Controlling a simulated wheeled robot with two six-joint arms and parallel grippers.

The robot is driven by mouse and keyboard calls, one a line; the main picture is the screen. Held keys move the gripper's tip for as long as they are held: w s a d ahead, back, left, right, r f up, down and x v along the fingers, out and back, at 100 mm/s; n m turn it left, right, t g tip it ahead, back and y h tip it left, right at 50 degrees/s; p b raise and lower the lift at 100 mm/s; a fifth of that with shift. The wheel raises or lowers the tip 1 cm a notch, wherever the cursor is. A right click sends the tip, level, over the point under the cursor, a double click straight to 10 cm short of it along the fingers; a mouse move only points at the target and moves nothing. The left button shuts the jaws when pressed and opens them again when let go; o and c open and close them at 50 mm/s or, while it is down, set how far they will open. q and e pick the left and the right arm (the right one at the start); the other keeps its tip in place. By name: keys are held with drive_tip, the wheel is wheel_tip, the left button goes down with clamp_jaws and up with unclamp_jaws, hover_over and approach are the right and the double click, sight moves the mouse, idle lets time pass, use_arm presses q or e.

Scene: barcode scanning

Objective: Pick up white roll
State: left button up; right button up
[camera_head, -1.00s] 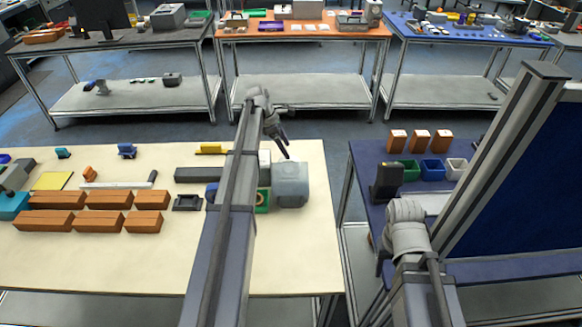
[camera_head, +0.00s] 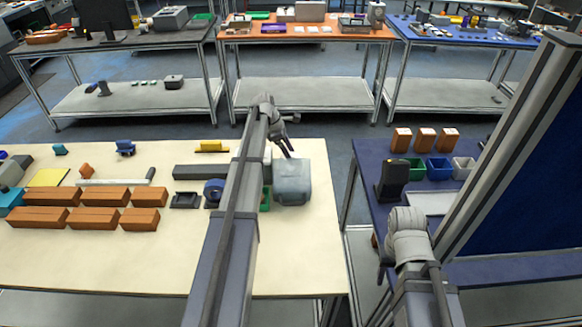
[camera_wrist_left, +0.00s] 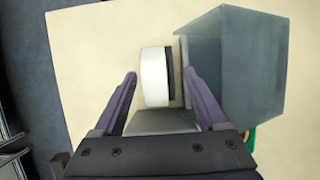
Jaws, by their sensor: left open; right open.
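The white roll (camera_wrist_left: 154,77) shows in the left wrist view, a pale drum with a dark face on its right side. My left gripper (camera_wrist_left: 159,74) is open, one finger left of the roll and the other to its right, close to a grey-blue box. I cannot tell whether either finger touches the roll. In the head view my left gripper (camera_head: 287,146) is near the back of the cream table beside the box, and the roll is not clearly visible. My right gripper (camera_head: 384,265) is low by the blue table, empty as far as I can see.
The grey-blue box (camera_head: 292,182) stands close to the left gripper. Orange-brown bricks (camera_head: 85,206), a dark bar (camera_head: 201,172) and a blue tape roll (camera_head: 214,190) lie left of the arm. The blue table (camera_head: 368,160) holds a dark upright device (camera_head: 391,179) and small bins (camera_head: 438,168).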

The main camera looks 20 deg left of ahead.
use_arm(q)
drive_tip(key=shift+w+a+b+x, duration=0.1)
drive_tip(key=shift+a+b+x, duration=0.05)
drive_tip(key=shift+b+x, duration=1.15)
drive_tip(key=shift+w+a+b+x, duration=0.1)
drive_tip(key=shift+a+b+x, duration=0.1)
drive_tip(key=shift+b+x, duration=1.1)
clamp_jaws()
